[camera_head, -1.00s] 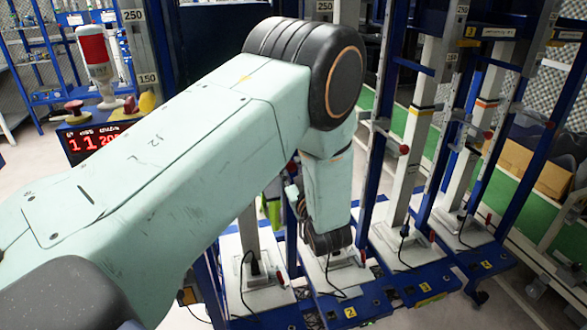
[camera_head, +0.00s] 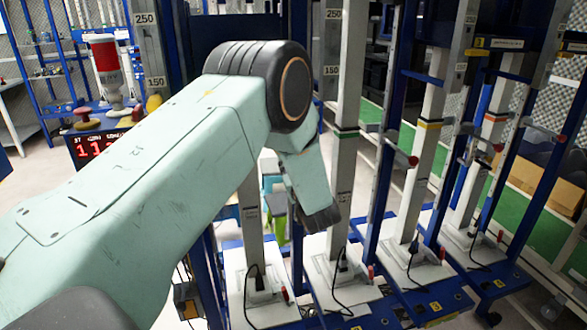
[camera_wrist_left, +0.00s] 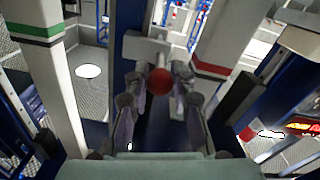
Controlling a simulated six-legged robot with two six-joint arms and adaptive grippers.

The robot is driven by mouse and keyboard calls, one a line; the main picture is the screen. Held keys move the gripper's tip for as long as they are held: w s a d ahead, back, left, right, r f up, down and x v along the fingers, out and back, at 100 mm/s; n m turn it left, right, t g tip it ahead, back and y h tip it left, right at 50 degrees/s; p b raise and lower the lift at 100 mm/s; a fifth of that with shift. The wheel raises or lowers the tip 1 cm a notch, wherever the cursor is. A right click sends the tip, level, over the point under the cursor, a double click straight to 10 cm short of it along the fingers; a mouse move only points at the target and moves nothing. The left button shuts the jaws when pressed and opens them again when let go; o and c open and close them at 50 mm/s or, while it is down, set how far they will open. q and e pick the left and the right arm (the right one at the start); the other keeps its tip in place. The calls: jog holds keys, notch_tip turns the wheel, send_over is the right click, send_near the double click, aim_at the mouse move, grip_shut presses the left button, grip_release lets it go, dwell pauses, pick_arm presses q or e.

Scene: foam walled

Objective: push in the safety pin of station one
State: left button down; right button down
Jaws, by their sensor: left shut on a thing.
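In the left wrist view, the round red knob of a safety pin (camera_wrist_left: 159,82) sits between the fingertips of my left gripper (camera_wrist_left: 160,76). The gripper is shut on it. The knob is in front of a pale bracket (camera_wrist_left: 146,47) on a dark blue upright. A white post with a red band (camera_wrist_left: 212,68) stands just right of it. In the head view, my left arm hides the gripper and this pin. I cannot see how deep the pin sits. My right gripper is in neither view.
White posts with a green band (camera_head: 345,134), a yellow band (camera_head: 429,124) and an orange band stand in a blue frame on the right. A red-knobbed pin (camera_head: 413,161) shows there.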

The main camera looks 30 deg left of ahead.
pick_arm(q)
jog(key=shift+w+a+r, duration=0.15)
jog(key=shift+w+r, duration=0.05)
jog(key=shift+r, duration=0.2)
jog(key=c, duration=1.6)
grip_release()
jog(key=shift+a, duration=0.1)
jog(key=o, duration=0.3)
jog(key=shift+a+f, duration=0.15)
jog(key=shift+f, duration=0.1)
jog(key=shift+o, duration=1)
jog(key=shift+w+f, duration=0.1)
jog(key=shift+w, duration=0.05)
jog(key=shift+s+d, duration=0.25)
jog(key=shift+d, duration=0.05)
jog(key=v, duration=1.1)
jog(key=shift+s+d, duration=0.2)
jog(key=shift+d, duration=0.1)
jog(key=shift+s, duration=0.1)
